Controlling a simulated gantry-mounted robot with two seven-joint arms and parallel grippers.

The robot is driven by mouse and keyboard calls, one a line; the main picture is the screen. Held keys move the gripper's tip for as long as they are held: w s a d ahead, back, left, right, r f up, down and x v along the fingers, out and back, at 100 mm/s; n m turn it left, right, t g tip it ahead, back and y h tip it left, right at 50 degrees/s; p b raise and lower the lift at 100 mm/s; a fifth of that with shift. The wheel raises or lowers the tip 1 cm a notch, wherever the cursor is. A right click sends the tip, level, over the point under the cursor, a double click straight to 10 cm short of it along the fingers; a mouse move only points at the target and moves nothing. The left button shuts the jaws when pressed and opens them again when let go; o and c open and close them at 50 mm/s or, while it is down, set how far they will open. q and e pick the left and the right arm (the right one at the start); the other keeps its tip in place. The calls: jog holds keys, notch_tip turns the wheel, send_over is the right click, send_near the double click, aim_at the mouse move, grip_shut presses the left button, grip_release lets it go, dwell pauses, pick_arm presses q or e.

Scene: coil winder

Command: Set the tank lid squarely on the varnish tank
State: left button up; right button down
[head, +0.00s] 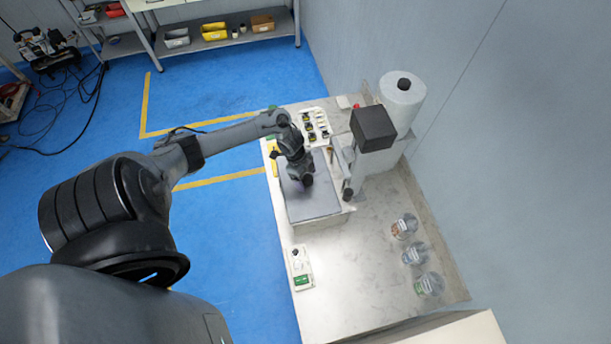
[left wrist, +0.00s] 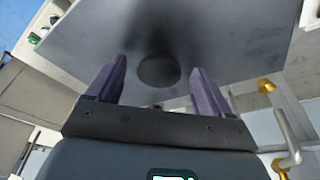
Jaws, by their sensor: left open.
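The tank lid (head: 313,208) is a flat dark grey plate lying over the pale varnish tank (head: 325,223) on the bench. A strip of the tank shows along the lid's near and right edges; I cannot tell if the lid sits exactly square. In the left wrist view the lid (left wrist: 235,40) fills the upper middle, with a round dark knob (left wrist: 159,72) on it. My left gripper (head: 305,183) is over the lid. Its fingers are open, one on each side of the knob in the left wrist view, with gaps showing. My arm hides part of the lid. My right gripper is not in view.
A winder with a dark box head (head: 373,128) stands right of the tank, with a white roll (head: 398,100) behind. A white tray of small parts (head: 314,127) lies beyond. Several jars (head: 404,227) stand at the right. A small control box (head: 300,268) lies near.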

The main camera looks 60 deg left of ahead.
pick_arm(q)
jog(key=v, duration=1.1)
jog(key=shift+f, duration=0.1)
